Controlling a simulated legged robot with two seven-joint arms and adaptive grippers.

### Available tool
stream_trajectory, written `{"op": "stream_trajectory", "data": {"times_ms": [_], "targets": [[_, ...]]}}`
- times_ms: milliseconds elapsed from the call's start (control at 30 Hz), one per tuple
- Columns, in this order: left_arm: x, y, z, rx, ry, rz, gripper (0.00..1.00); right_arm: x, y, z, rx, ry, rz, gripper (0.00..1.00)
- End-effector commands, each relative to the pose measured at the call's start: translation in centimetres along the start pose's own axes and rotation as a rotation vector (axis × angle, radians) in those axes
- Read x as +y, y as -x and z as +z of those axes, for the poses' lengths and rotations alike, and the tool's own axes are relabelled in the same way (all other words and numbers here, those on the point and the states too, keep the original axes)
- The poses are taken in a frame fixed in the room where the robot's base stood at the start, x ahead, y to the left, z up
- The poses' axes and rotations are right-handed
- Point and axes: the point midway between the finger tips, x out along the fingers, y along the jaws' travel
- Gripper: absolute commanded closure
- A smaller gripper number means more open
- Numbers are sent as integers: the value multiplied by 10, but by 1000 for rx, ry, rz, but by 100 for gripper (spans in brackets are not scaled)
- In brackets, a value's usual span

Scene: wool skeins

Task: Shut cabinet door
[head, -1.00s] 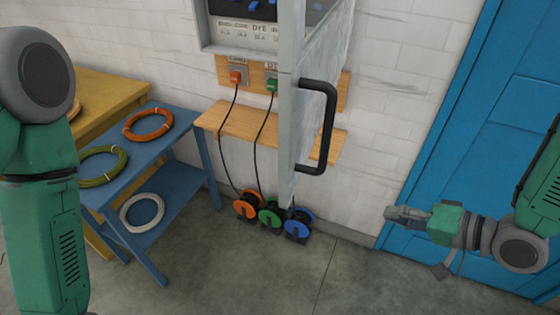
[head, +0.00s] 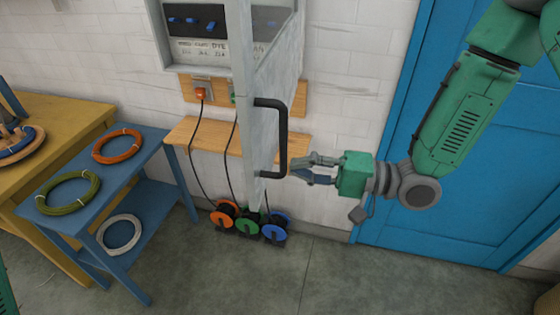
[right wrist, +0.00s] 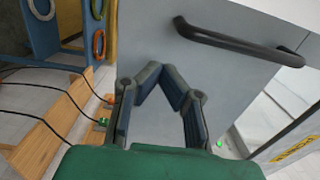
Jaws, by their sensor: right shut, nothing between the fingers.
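The cabinet (head: 176,52) hangs on the wall, and its grey door (head: 268,78) stands open, swung out toward me. A black bar handle (head: 282,138) is on the door's right face. My right gripper (head: 300,172) is shut and empty, just right of the handle's lower end. In the right wrist view my right gripper (right wrist: 166,78) has its fingertips together in front of the door panel (right wrist: 150,45), with the handle (right wrist: 230,40) above and to the right. I cannot tell whether the fingers touch the door. My left gripper is out of view.
A blue table (head: 120,172) with orange and green cable rings stands at the left, a white ring on its lower shelf. Several cable reels (head: 247,226) sit on the floor under a wooden shelf (head: 190,132). A blue door (head: 400,215) is at the right.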

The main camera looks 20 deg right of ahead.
Motion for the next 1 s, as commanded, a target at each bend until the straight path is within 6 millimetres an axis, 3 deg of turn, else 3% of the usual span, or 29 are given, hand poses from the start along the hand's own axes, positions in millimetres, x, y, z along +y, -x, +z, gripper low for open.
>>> {"op": "stream_trajectory", "data": {"times_ms": [200, 767, 1000], "targets": [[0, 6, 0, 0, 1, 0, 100, -1, -31, 2, -3, 2, 1, 100], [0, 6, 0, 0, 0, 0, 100, 0, -38, 0, 2, 0, -1, 100], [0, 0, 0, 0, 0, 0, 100, 1, -67, 1, 53, 2, 1, 100]]}}
